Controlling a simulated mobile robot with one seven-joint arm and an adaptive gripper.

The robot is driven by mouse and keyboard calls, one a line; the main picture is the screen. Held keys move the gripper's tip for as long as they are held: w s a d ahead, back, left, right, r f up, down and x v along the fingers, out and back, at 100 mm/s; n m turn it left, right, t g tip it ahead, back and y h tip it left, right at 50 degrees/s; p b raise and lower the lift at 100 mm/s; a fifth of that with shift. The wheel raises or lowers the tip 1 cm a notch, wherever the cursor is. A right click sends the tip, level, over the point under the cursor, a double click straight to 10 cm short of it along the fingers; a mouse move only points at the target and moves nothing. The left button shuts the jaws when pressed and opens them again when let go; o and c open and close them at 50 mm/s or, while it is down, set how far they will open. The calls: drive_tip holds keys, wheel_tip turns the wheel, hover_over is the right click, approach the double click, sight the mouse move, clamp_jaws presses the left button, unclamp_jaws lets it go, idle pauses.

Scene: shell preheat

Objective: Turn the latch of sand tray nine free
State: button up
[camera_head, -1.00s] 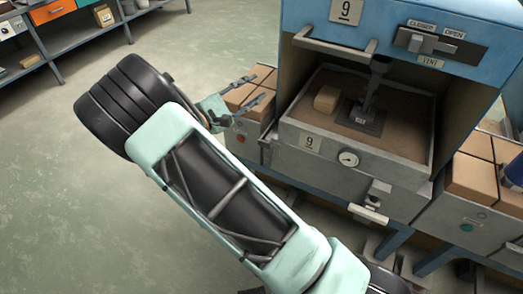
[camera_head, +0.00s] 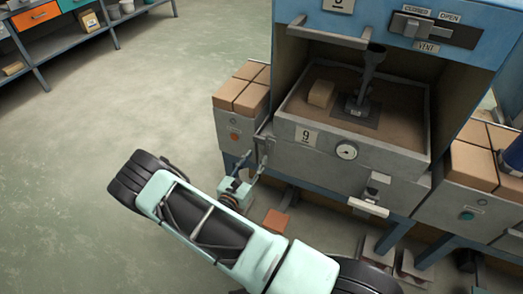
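Sand tray nine (camera_head: 282,147) sits in the open bay of the blue cabinet, with a "9" plate and a round gauge on its grey front. On the lower right of that front is a latch (camera_head: 371,193) with a pale bar handle lying roughly crosswise. The tray holds brown sand, a tan block (camera_head: 321,93) and a dark funnel-topped piece (camera_head: 367,82). My gripper (camera_head: 251,160) is at the tray's lower left corner, left of the latch and apart from it. Its two fingers are spread and nothing shows between them. I cannot tell whether a finger touches the tray's corner.
Brick-topped grey units (camera_head: 240,128) stand left and right of the tray. A fixed bar (camera_head: 328,33) and a vent slider (camera_head: 428,30) are above the bay. A reddish block (camera_head: 275,222) lies below. Open floor (camera_head: 110,120) spreads to the left.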

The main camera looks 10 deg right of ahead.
sight(262, 148)
drive_tip(key=x, duration=0.6)
drive_tip(key=shift+b, duration=0.35)
drive_tip(key=shift+c, duration=0.5)
drive_tip(key=shift+r, duration=0.1)
clamp_jaws()
